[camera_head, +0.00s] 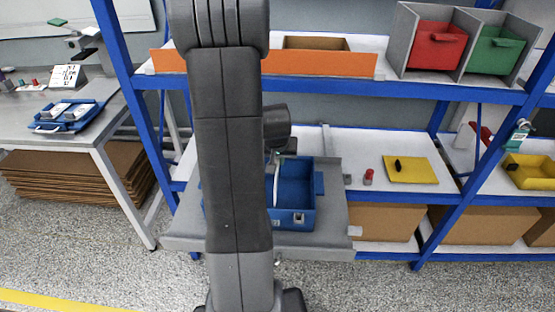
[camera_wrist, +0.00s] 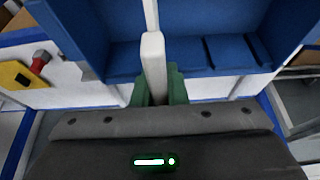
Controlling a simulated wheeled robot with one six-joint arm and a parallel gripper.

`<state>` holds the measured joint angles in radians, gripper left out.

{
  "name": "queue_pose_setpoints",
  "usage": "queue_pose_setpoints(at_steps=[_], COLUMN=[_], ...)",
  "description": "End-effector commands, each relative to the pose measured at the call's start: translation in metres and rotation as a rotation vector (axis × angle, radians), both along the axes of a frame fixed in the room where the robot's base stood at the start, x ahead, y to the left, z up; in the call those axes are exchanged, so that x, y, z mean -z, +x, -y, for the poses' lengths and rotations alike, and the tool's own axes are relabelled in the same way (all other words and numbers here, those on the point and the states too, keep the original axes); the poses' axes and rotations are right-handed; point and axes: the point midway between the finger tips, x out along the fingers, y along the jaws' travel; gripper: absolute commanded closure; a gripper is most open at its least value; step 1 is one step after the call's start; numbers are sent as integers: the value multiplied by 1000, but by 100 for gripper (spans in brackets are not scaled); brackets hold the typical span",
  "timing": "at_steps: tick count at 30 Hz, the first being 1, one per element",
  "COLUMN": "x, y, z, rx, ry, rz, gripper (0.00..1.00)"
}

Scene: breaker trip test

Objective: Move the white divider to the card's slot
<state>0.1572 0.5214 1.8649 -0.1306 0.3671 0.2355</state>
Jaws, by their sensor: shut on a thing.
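The white divider (camera_wrist: 153,62) stands between the green fingertips of my gripper (camera_wrist: 159,86) in the wrist view. My gripper is shut on its near end. In the head view the divider (camera_head: 277,182) is a thin white strip inside the blue box (camera_head: 299,219), partly hidden by my arm. The blue box (camera_wrist: 115,62) spans the top of the wrist view, with dark slot-like marks on its inner side right of the divider. A white card with black marks (camera_head: 68,76) stands on the left bench. I cannot tell which slot it shows.
The blue box rests on a grey tray (camera_head: 330,241) before the shelf. To its right are a small red item (camera_head: 368,177) and a yellow plate (camera_head: 425,174) on the shelf. An orange-fronted shelf bin (camera_head: 330,65) is above. A blue tray (camera_head: 90,118) lies on the bench.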

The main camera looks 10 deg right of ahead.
Motion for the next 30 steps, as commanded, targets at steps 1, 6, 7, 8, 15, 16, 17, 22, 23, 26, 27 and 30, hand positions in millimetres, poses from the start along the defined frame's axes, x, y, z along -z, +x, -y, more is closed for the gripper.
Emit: queue_pose_setpoints(at_steps=[1,6,7,8,15,16,17,22,23,26,27,30], x=[0,0,0,0,0,0,0,1,1,3,4,7], y=[0,0,0,0,0,0,0,0,0,0,0,0], z=[0,0,0,0,0,0,0,0,0,0,0,0], rx=[0,0,0,0,0,0,0,0,0,0,0,0], ry=[0,0,0,0,0,0,0,0,0,0,0,0], rz=[0,0,0,0,0,0,0,0,0,-1,-1,-1], gripper=[100,100,100,100,100,100,100,100,100,100,100,100])
